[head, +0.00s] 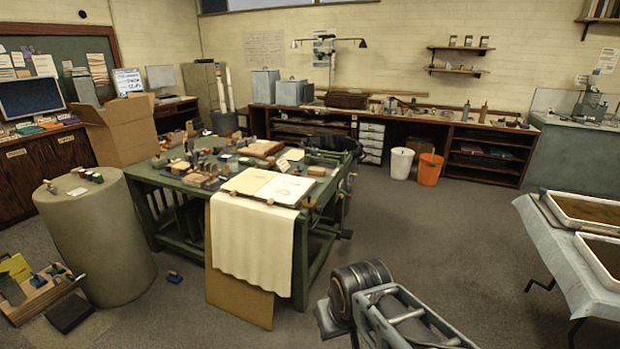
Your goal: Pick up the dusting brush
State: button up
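I cannot make out the dusting brush for certain in the head view. Many small tools and pots crowd the left and back of the green worktable (170,184), too small to tell apart. Part of my own arm shows at the bottom, right of centre, in front of the worktable. My gripper is not in view.
A grey cylinder stand (95,235) with small jars stands left of the worktable. A cardboard box (122,135) is behind it. A wooden tray (40,295) lies on the floor at left. Marbling trays (590,212) rest on a covered table at right.

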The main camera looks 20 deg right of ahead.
aim_at(320, 172)
jog(key=u, duration=0.2)
jog(key=k, duration=0.35)
jog(key=z, duration=1.3)
jog(key=i, duration=2)
jog(key=z, duration=0.3)
jog(key=i, duration=1.55)
jog(key=u, duration=1.4)
jog(key=i, duration=0.9)
jog(key=u, duration=1.3)
jog(key=i, duration=0.3)
jog(key=u, duration=0.15)
